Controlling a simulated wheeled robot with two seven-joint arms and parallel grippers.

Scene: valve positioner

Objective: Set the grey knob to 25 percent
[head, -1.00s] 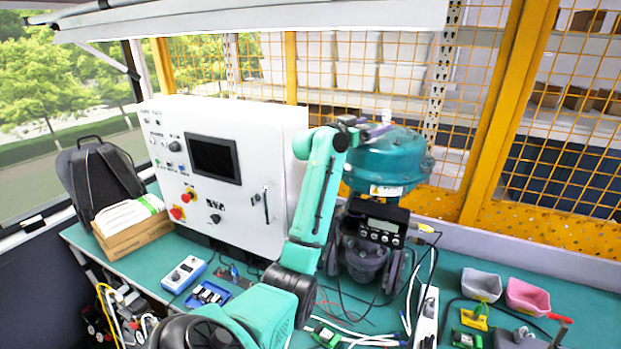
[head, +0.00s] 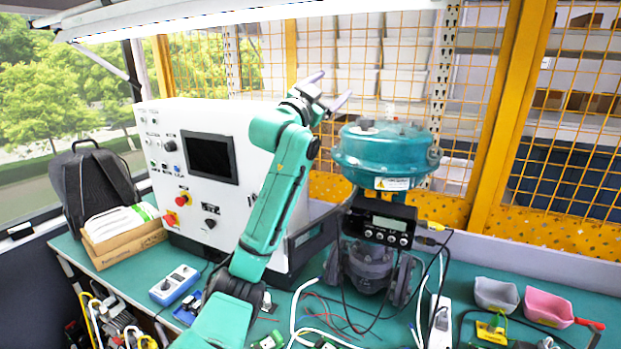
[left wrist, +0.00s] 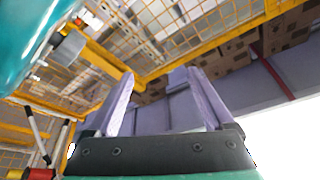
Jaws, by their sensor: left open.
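A dark grey knob-like piece (head: 366,125) sits on top of the round teal valve actuator (head: 385,152), left of its middle. I cannot tell its setting. Small round knobs also show on the black positioner box (head: 381,222) below the actuator; their colours and marks are too small to read. My left gripper (head: 328,90) is open and empty, raised above and to the left of the actuator, apart from it. In the left wrist view the two pale purple fingers (left wrist: 158,85) are spread with nothing between them. My right gripper is not in view.
A white control cabinet (head: 262,150) with a dark screen and black knobs stands left of the actuator. Yellow wire mesh (head: 575,140) stands behind the bench. Loose cables (head: 335,315) lie in front. A grey bin (head: 495,294) and a pink bin (head: 548,306) stand right.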

